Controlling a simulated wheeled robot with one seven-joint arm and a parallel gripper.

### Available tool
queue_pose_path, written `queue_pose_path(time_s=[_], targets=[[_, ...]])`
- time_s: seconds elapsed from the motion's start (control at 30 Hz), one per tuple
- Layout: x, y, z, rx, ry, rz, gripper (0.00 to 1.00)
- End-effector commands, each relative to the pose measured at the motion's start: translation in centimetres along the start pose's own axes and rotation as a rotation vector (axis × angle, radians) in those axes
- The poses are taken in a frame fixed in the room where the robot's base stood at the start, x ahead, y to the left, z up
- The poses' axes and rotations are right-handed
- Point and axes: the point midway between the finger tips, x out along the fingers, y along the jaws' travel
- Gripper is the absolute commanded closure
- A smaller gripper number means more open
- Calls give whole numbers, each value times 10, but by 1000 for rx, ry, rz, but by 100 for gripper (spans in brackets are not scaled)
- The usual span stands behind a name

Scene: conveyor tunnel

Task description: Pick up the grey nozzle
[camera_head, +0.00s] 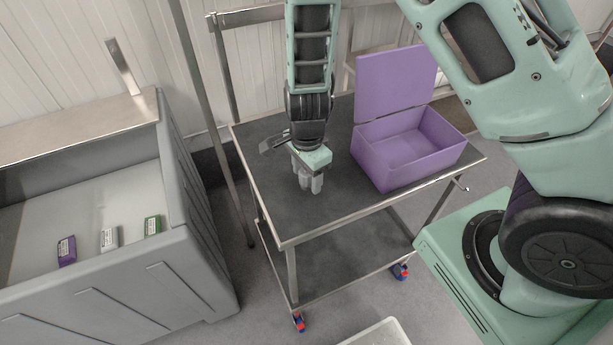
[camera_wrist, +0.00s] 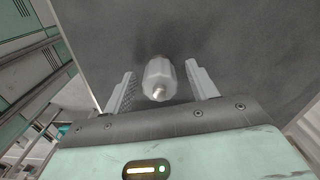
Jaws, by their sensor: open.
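The grey nozzle (camera_wrist: 158,78) shows in the wrist view as a light grey faceted body with a small metal tip. It is between the two fingers of my gripper (camera_wrist: 160,88), with a visible gap on each side. My gripper (camera_head: 309,180) is open and points down over the dark top of the cart (camera_head: 270,200) in the head view. In the head view the nozzle cannot be told apart from the fingers. The wrist view does not show clearly how far the fingertips are from the cart top.
An open purple box (camera_head: 435,155) with its lid raised stands on the cart, right of my gripper. A grey bin (camera_head: 180,270) at the left holds a purple item (camera_head: 67,250), a white item (camera_head: 109,239) and a green item (camera_head: 153,226). The cart's front area is clear.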

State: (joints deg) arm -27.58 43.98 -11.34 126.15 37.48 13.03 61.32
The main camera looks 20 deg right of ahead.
Motion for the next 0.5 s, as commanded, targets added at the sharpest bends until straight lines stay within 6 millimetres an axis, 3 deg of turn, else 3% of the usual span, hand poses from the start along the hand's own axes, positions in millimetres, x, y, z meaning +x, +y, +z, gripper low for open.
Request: queue_pose_path(time_s=[0.07, 0.23, 0.5], targets=[[0, 0, 0, 0, 0, 0, 42], [0, 0, 0, 0, 0, 0, 90], [-1, 0, 0, 0, 0, 0, 94]])
